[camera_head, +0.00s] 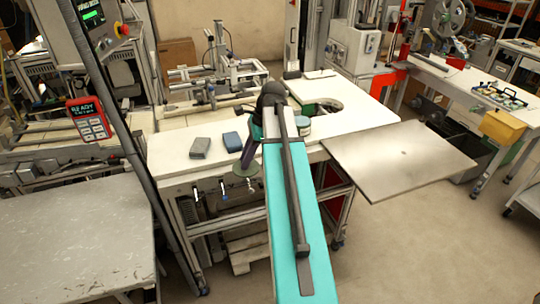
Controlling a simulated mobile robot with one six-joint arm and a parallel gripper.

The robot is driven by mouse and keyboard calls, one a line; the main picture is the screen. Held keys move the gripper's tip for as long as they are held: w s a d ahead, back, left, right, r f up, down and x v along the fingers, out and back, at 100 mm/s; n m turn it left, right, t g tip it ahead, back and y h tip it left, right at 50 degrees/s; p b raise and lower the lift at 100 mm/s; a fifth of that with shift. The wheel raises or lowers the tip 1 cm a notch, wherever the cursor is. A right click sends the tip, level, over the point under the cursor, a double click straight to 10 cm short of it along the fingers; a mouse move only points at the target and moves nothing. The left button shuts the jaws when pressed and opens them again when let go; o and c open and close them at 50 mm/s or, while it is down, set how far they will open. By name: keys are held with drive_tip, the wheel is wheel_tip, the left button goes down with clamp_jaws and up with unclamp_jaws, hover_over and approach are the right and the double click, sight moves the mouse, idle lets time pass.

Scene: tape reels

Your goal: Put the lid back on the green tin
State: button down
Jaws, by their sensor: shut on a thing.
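My gripper (244,167) points down at the front edge of the white worktable, left of my turquoise arm. It is shut on a flat, round, grey-green lid (226,178). The lid appears in front of the table edge, and its exact height is hard to tell. A small round blue-green tin (302,126) stands on the table just right of my arm. My arm hides part of it, and I cannot tell whether its top is open. The fingers are small and partly hidden.
A grey block (200,148) and a blue block (232,141) lie on the white worktable (175,150), left of my gripper. The table has a round cutout behind the tin. A grey panel (385,165) extends at right. A scuffed grey table (70,245) stands at front left, beside a dark post.

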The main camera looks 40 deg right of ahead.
drive_tip(key=w+a+f+n+g+b, duration=0.1)
drive_tip(key=w+a+n, duration=0.2)
drive_tip(key=a, duration=0.6)
drive_tip(key=w+a+f+n+g+b, duration=0.1)
drive_tip(key=w+a+f+n+g, duration=0.1)
drive_tip(key=a+n, duration=0.4)
drive_tip(key=w+a+f+n+g+b, duration=0.2)
drive_tip(key=w+a+n, duration=0.2)
drive_tip(key=a, duration=1)
drive_tip(key=shift+w+f+n, duration=0.2)
drive_tip(key=shift+f+n, duration=0.05)
drive_tip(key=shift+n, duration=0.25)
